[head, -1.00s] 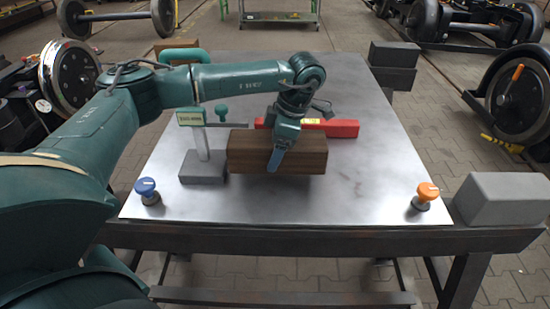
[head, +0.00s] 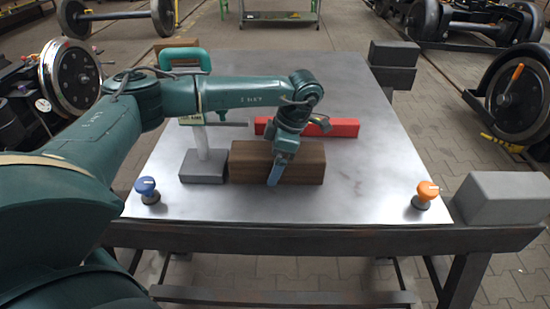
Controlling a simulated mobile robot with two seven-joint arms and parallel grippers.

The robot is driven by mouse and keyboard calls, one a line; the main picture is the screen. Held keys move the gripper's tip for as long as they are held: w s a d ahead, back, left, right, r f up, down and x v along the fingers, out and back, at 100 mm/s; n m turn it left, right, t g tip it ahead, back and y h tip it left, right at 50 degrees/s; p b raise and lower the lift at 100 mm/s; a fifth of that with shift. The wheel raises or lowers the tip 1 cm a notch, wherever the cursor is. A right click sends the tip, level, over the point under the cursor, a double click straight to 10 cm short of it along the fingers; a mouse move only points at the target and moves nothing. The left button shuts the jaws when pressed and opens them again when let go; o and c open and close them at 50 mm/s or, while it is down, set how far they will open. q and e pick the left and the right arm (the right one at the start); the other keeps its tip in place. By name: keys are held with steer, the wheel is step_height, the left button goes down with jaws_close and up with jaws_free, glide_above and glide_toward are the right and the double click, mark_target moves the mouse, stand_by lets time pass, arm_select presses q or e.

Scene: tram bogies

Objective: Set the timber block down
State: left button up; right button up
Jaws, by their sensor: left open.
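The brown timber block (head: 306,164) lies on the metal-topped table (head: 370,190), in the middle of its near half. My left gripper (head: 275,175) is over the block's near side, pointing down, with a blue finger in front of the block's near face. The gripper is open; its far finger is hidden, and I cannot tell whether it touches the block. My right gripper is not in view.
A grey-based stand (head: 203,168) is just left of the block. A red bar (head: 345,128) lies behind it. A blue knob (head: 147,188) and an orange knob (head: 426,192) mark the near corners. Grey blocks (head: 503,198) sit at the right edge. The table's right side is clear.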

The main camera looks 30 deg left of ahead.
arm_select(q)
steer(key=v, duration=1.2)
steer(key=shift+d+r, duration=0.1)
